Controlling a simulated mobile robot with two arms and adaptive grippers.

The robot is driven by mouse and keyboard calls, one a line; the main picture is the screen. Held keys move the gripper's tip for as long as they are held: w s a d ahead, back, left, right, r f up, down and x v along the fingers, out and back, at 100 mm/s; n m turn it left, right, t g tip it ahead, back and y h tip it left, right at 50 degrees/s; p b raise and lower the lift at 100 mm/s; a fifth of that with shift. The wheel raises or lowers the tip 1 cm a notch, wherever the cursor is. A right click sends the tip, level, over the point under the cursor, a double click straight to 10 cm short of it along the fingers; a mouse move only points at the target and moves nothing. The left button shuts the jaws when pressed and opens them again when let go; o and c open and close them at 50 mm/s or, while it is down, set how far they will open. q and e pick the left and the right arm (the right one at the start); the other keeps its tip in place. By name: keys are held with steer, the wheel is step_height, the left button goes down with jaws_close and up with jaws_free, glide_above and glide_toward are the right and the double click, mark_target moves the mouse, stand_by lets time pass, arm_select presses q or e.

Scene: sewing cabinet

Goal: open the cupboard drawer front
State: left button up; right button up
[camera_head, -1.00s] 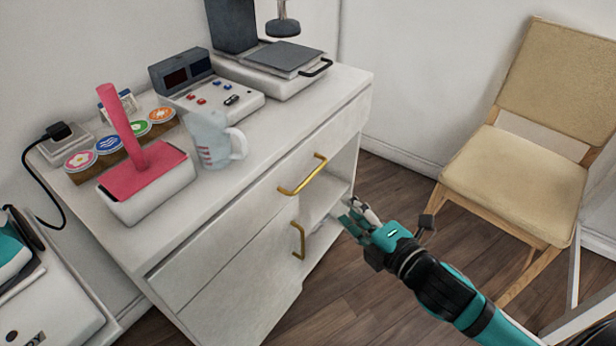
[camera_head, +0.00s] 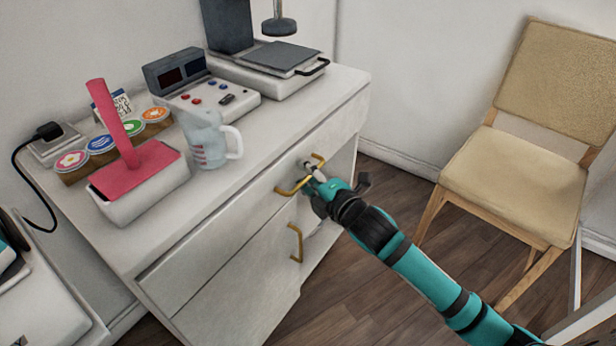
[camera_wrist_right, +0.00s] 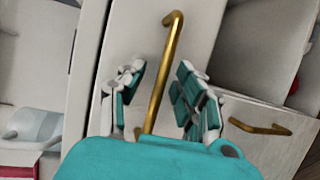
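The white cupboard's drawer front (camera_head: 225,235) runs below the top and looks flush with the cabinet. Its gold bar handle (camera_head: 288,190) is partly covered by my right gripper (camera_head: 312,176). In the right wrist view, the gold handle (camera_wrist_right: 168,65) runs between the two separated fingers of my right gripper (camera_wrist_right: 161,76). The fingers are open, one on each side of the bar, with gaps visible. The drawer front (camera_wrist_right: 130,50) also shows behind them. My left gripper is not in view.
Below is a door with a second gold handle (camera_head: 297,243), beside an open compartment. A measuring jug (camera_head: 205,142), a white box with a pink lid (camera_head: 145,185) and a device (camera_head: 205,97) stand on top. A chair (camera_head: 515,185) stands right, with wooden floor between.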

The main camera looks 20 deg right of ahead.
jaws_close()
stand_by(0.4)
